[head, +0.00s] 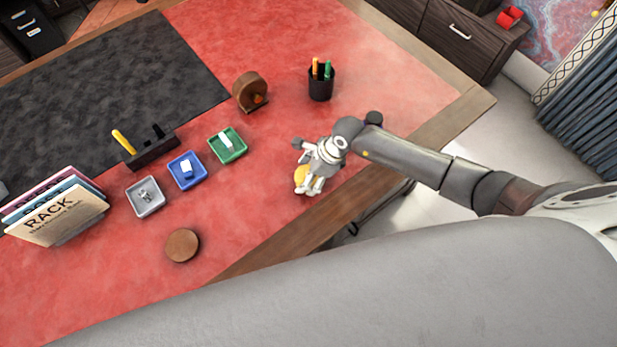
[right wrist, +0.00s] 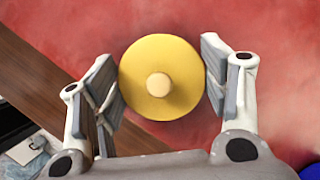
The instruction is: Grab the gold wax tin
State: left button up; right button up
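The gold wax tin (head: 301,174) sits on the red leather desk near its front edge, partly hidden under my right gripper (head: 308,185) in the head view. In the right wrist view the gold tin (right wrist: 160,78) is round, with a small pale knob in its middle. It lies between the two fingers of my right gripper (right wrist: 162,85). The fingers are spread on either side. The left finger is very near the tin's edge, and a narrow gap shows at the right finger. I cannot tell whether the left one touches. My left gripper is not in view.
A round brown coaster (head: 182,245) lies to the left. Grey (head: 146,208), blue (head: 175,182) and green (head: 239,153) trays hold small items. A black pen cup (head: 321,86) and a wooden holder (head: 249,92) stand behind. Red leather (head: 235,225) is clear between coaster and tin.

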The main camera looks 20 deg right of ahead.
jog(key=c, duration=0.7)
jog(key=shift+r, duration=0.1)
jog(key=shift+c, duration=0.2)
